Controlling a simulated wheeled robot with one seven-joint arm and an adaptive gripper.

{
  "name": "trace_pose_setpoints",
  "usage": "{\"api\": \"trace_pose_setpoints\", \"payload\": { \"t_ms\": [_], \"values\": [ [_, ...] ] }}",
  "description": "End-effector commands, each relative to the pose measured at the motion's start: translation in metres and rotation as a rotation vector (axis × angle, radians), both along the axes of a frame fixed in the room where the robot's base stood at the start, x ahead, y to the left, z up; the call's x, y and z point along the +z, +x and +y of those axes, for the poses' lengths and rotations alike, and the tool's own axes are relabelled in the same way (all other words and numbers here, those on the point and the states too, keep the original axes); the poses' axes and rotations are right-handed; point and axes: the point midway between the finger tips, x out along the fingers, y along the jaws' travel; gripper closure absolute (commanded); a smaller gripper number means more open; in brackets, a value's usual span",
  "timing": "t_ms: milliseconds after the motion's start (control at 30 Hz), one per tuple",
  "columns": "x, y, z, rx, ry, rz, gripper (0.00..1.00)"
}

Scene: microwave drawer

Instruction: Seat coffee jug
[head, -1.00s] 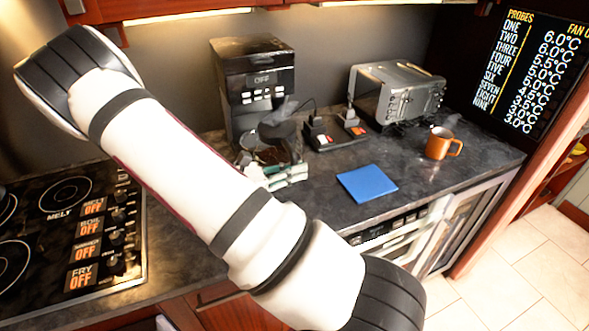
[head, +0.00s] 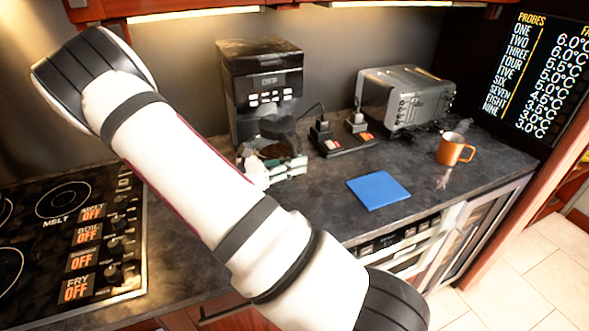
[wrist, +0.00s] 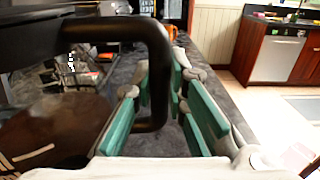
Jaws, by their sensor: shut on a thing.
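The coffee jug has dark brown coffee inside (wrist: 62,130) and a black loop handle (wrist: 157,70) in the wrist view. In the head view the jug (head: 272,151) is at the front of the black coffee machine (head: 262,75), at its lower opening. My gripper (head: 278,171) is low in front of the machine, partly behind my arm. In the wrist view its green-padded fingers (wrist: 160,118) are on either side of the handle, shut on it. My arm and the jug's top hide the base, so I cannot tell whether it is seated.
A power strip with plugs (head: 342,143) and a toaster (head: 405,98) stand right of the machine. A blue mat (head: 378,190) and an orange mug (head: 454,149) are on the dark counter. The cooktop (head: 75,235) is at the left.

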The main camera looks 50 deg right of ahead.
Motion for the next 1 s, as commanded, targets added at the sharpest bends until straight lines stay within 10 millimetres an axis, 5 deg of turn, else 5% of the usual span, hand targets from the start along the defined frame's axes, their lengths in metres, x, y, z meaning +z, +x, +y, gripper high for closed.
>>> {"api": "trace_pose_setpoints", "payload": {
  "t_ms": [1000],
  "values": [
    [0.0,0.061,-0.03,-0.001,-0.004,-0.004,1.0]
  ]
}}
